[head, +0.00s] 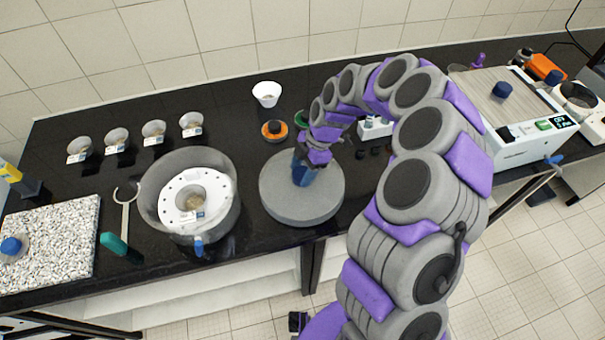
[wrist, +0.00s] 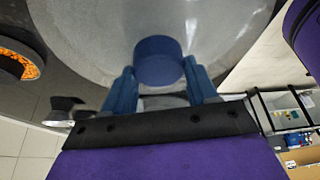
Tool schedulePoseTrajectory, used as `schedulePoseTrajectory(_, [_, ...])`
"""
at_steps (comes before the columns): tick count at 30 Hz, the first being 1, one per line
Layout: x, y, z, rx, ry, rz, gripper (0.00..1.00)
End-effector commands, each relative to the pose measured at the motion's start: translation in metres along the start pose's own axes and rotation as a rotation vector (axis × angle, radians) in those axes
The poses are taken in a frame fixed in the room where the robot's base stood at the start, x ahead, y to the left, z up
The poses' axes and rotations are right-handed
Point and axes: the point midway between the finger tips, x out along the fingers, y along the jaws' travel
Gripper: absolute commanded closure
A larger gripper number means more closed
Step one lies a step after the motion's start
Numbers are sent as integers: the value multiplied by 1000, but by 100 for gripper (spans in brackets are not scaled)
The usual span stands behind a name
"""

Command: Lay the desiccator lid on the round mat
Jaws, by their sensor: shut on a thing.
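The desiccator lid (head: 275,197) is a wide grey translucent disc with a blue knob. In the wrist view the clear lid (wrist: 95,40) fills the top, and its blue knob (wrist: 158,58) sits between my fingers. My gripper (head: 304,175), also in the wrist view (wrist: 160,84), is shut on the knob from above. The round mat cannot be told apart from the lid and appears hidden under it; I cannot tell whether they touch. The open desiccator bowl (head: 153,215) stands to the left, with a white holed plate (head: 178,183) and a small dish inside.
Several small labelled dishes (head: 154,130) stand at the back left. A white bowl (head: 266,93) and an orange-topped round item (head: 274,130) are behind the lid. A green-handled tool (head: 115,243) and a speckled slab (head: 60,240) lie left. The counter's front edge is close.

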Motion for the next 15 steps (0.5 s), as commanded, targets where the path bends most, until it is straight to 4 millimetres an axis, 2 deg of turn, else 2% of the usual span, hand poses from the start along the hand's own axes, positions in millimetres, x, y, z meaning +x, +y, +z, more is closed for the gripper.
schedulePoseTrajectory(3, [17,-1,7,2,0,-4,100])
schedulePoseTrajectory(10, [19,-1,8,0,-1,-3,100])
schedulePoseTrajectory(11, [19,-1,8,0,-1,-3,39])
schedulePoseTrajectory(15, [19,-1,8,0,-1,-3,26])
